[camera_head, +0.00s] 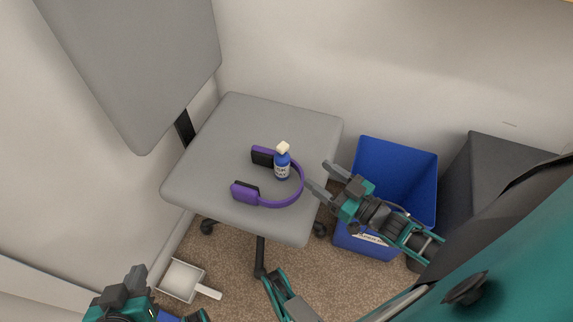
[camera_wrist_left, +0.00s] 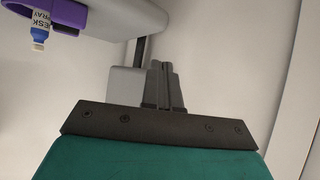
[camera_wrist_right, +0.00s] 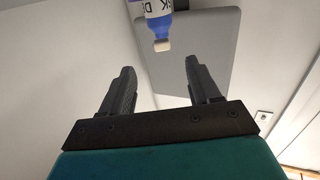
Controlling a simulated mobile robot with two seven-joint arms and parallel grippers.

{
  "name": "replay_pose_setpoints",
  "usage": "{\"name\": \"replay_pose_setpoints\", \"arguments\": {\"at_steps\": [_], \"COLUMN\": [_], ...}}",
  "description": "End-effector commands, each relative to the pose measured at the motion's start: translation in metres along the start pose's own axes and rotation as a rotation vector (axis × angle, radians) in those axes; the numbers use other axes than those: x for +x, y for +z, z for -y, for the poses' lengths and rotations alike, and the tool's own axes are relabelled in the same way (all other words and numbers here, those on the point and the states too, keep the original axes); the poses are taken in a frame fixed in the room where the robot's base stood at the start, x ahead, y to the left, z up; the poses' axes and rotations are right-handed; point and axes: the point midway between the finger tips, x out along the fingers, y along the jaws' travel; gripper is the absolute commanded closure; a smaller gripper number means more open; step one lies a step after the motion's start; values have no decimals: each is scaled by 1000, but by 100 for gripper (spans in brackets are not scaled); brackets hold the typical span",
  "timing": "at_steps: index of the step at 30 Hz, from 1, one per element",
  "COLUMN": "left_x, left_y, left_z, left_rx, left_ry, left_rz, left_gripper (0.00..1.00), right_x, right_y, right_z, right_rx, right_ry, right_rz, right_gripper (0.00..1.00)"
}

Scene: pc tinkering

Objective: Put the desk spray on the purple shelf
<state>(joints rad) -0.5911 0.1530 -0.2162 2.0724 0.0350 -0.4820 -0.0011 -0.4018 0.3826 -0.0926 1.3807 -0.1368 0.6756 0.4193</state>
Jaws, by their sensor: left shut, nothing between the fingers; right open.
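The desk spray (camera_head: 282,163) is a small blue bottle with a white label and cream cap. It stands upright on the grey chair seat (camera_head: 215,150), within the curve of the purple headphones (camera_head: 296,192). It shows upside down in the right wrist view (camera_wrist_right: 158,22) and at the top left of the left wrist view (camera_wrist_left: 40,27). My right gripper (camera_head: 316,178) is open and empty, just right of the headphones and apart from the bottle. My left gripper (camera_wrist_left: 161,85) is shut and empty, low at the left in the head view (camera_head: 128,282). No purple shelf is visible.
A blue bin (camera_head: 357,150) stands right of the chair, beneath my right arm. A dark grey box-like thing (camera_head: 500,150) is beside it. A white dustpan (camera_head: 181,281) lies on the brown carpet. The chair's backrest (camera_head: 140,60) rises at the upper left.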

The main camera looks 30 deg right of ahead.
Motion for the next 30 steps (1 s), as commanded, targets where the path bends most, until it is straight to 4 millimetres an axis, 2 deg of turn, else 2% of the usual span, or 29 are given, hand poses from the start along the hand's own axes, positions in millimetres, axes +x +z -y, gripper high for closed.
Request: {"name": "replay_pose_setpoints", "arguments": {"at_steps": [12, 19, 24, 30], "left_x": [6, 7, 10, 12], "left_y": [8, 1, 6, 11], "left_z": [-2, -4, -6, -7], "left_rx": [-1, -8, -12, -12], "left_ry": [7, 10, 13, 18], "left_rz": [9, -9, -4, 9], "left_gripper": [100, 100, 100, 100], "right_x": [66, 83, 108, 127], "right_y": [-1, -5, -16, -14], "right_z": [0, 0, 2, 2], "right_rx": [-1, 0, -2, 0], "right_ry": [-3, -3, -3, -2], "right_rz": [-7, -7, -9, -5], "right_gripper": [38, 38, 38, 38]}}
